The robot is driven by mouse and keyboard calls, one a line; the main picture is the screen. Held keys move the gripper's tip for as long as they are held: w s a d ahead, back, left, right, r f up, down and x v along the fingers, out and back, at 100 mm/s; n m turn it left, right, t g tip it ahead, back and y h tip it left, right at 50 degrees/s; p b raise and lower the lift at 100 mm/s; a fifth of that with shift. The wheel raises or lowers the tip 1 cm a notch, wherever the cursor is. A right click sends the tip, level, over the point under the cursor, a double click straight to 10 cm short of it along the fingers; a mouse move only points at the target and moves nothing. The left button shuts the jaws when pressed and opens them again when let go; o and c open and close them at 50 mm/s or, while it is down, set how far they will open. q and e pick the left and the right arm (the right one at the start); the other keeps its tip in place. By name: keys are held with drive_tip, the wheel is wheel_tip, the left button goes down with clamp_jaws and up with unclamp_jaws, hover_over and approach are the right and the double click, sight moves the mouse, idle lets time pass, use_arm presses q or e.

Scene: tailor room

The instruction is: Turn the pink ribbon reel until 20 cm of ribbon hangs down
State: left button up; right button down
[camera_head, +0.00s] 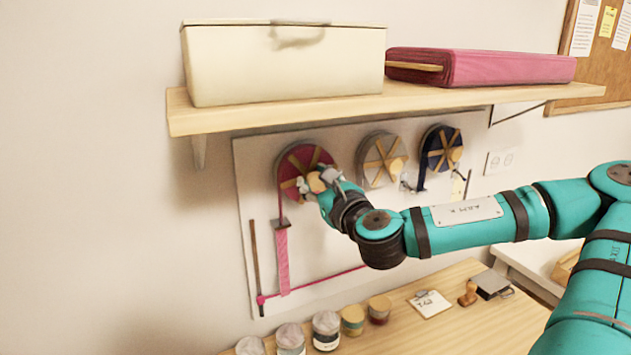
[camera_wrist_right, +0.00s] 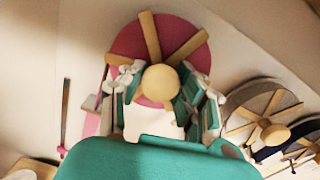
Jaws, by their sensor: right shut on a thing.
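The pink ribbon reel (camera_head: 292,160) is mounted on a pale wall board and has wooden spokes; it also shows in the right wrist view (camera_wrist_right: 190,38). My right gripper (camera_head: 318,182) is at its front, shut on the round wooden knob (camera_wrist_right: 160,83), with a finger on each side of it. The pink ribbon (camera_head: 283,262) hangs down from the reel's left side through a small dark guide (camera_head: 280,224). Its lower end is near a slanting pink line (camera_head: 320,281) on the board. My left gripper is not in view.
A grey reel (camera_head: 374,172) and a dark blue reel (camera_head: 433,138) are to the right. A thin upright stick (camera_head: 255,256) stands left of the ribbon. A shelf (camera_head: 225,121) with a cream box (camera_head: 285,68) is above. Several jars (camera_head: 326,330) stand on the table (camera_head: 405,326) below.

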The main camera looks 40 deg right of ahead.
drive_tip(key=shift+f, duration=0.15)
drive_tip(key=c, duration=0.9)
unclamp_jaws()
